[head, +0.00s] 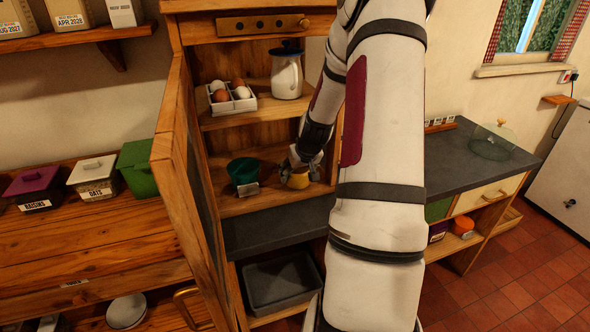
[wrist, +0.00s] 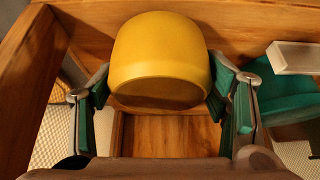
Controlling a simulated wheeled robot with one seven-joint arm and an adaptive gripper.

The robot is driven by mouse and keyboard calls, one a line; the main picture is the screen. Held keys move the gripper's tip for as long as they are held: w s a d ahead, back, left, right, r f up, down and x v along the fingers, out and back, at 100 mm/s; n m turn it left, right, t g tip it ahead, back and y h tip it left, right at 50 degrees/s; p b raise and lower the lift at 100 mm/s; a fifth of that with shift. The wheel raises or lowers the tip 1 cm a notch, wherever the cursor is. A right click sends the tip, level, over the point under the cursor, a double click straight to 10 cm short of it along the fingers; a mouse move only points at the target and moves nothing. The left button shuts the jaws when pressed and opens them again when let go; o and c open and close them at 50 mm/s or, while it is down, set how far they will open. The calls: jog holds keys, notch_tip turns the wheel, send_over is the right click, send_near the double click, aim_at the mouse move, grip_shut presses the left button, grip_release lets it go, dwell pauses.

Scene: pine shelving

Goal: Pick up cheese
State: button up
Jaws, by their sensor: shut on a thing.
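The cheese (wrist: 160,60) is a rounded yellow block, large in the wrist view between the two fingers. My gripper (wrist: 160,90) is shut on it, with green finger pads against its left and right sides. In the head view the cheese (head: 297,179) shows at the lower pine shelf of the open cupboard, with my gripper (head: 300,165) over it and my arm covering part of the cupboard. I cannot tell whether the cheese touches the shelf.
A green pot (head: 243,171) with a pale label stands left of the cheese, also seen in the wrist view (wrist: 290,96). Above are an egg tray (head: 243,104) and a white jug (head: 286,77). The open cupboard door (head: 181,160) stands at left; a grey tray (head: 281,284) sits below.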

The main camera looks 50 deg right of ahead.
jog(key=s+a, duration=0.2)
jog(key=s, duration=0.2)
jog(key=s+a+p, duration=0.1)
jog(key=s+a, duration=0.2)
jog(key=s, duration=0.1)
jog(key=s+a, duration=0.3)
jog(key=s, duration=0.2)
jog(key=shift+r+p, duration=0.1)
jog(key=shift+p, duration=0.2)
jog(key=shift+s, duration=0.1)
